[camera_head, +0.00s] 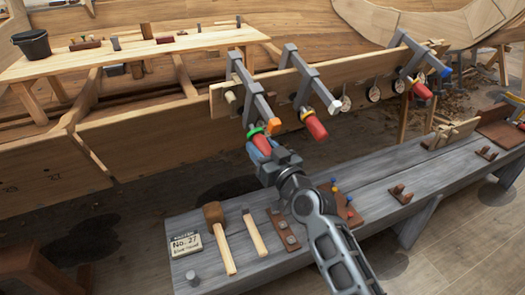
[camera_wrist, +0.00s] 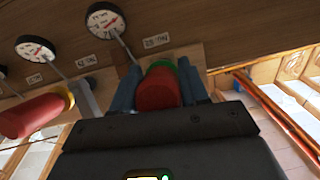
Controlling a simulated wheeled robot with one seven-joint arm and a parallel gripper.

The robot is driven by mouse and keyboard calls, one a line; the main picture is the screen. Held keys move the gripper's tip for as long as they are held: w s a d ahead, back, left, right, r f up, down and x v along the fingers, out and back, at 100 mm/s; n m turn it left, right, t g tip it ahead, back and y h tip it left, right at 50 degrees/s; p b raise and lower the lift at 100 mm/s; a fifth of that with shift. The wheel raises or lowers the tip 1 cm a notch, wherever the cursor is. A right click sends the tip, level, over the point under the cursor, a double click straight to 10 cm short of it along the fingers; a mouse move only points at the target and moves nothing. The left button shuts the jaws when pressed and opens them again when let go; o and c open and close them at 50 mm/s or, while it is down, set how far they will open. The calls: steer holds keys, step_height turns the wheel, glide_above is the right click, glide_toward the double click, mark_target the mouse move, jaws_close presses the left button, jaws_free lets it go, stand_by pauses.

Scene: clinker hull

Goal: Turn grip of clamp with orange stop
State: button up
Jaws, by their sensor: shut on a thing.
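The clamp with the orange stop (camera_head: 274,123) is the leftmost of three grey clamps on the hull plank. Its red grip (camera_head: 261,142) has a green collar and is partly hidden by my gripper (camera_head: 259,150). In the wrist view the red grip (camera_wrist: 157,92) sits between the two blue-grey fingers of my gripper (camera_wrist: 160,88), one on each side. My gripper is shut on this grip. The orange stop cannot be made out in the wrist view. A round dial (camera_wrist: 105,20) with a label plate shows beside the grip there.
The middle clamp has a white stop (camera_head: 334,107) and a red grip (camera_head: 316,127), close on the right. The right clamp has a blue stop (camera_head: 445,71). A grey bench (camera_head: 365,190) below holds a mallet (camera_head: 218,235), a sign (camera_head: 186,245) and small racks.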

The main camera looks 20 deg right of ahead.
steer(key=m+y+b, duration=0.1)
steer(key=b, duration=0.2)
steer(key=shift+f+b, duration=0.3)
steer(key=shift+f, duration=0.1)
steer(key=m+y+b, duration=0.1)
steer(key=b, duration=0.2)
steer(key=shift+m, duration=0.3)
steer(key=m+y+b, duration=0.1)
steer(key=b, duration=0.1)
steer(key=m+y+b, duration=0.1)
steer(key=b, duration=0.1)
steer(key=shift+a+r, duration=0.1)
steer(key=shift+r, duration=0.25)
steer(key=o, duration=1)
steer(key=shift+r, duration=0.1)
steer(key=shift+b+v, duration=0.4)
steer(key=shift+v, duration=3.55)
